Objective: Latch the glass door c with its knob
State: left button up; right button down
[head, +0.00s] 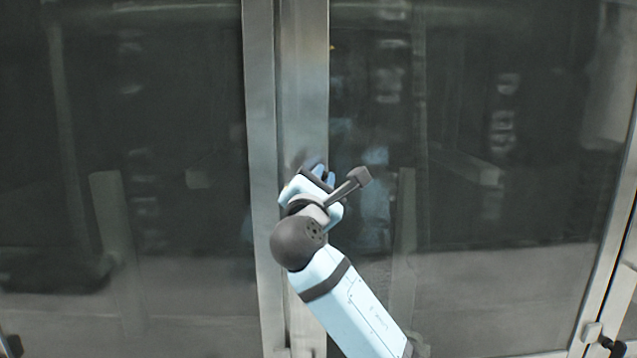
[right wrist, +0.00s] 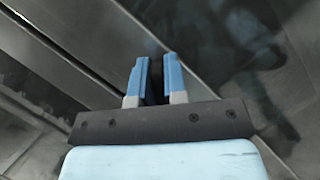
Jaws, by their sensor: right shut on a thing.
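Two large dark glass doors fill the head view, the left one (head: 150,130) and the right one (head: 480,200), with metal frame uprights (head: 290,80) between them. No label shows which is door c. My right gripper (head: 319,172) is at these uprights, about mid-height. In the right wrist view its blue fingers (right wrist: 155,80) are close together, shut on a small dark thing between them, which looks like the door's knob. The fingers and gripper body hide most of it, so its turn cannot be read. My left gripper is not in view.
A dark knob (head: 612,346) on a light mount is at the lower right frame edge, and another dark fitting (head: 12,345) shows at the lower left. The glass reflects shapes of the room. The space before both panes looks clear apart from my right arm.

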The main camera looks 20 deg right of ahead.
jog(key=shift+f+m+g, duration=0.4)
jog(key=shift+m+g, duration=0.2)
jog(key=shift+m, duration=0.6)
jog(key=shift+d+f+m+g, duration=0.1)
jog(key=shift+m+g, duration=0.3)
jog(key=shift+m, duration=0.8)
jog(key=shift+d+f+m+g, duration=0.15)
jog(key=shift+m+g, duration=0.45)
jog(key=shift+m, duration=1.05)
jog(key=shift+d+f+m+g, duration=0.1)
jog(key=shift+f+m+g, duration=0.35)
jog(key=shift+m, duration=1.2)
jog(key=shift+r+g, duration=0.2)
jog(key=shift+g, duration=0.05)
jog(key=c, duration=1.2)
grip_release()
jog(key=shift+a, duration=0.1)
jog(key=shift+c, duration=0.2)
jog(key=shift+o, duration=0.4)
jog(key=shift+w+a, duration=0.1)
jog(key=shift+w, duration=0.05)
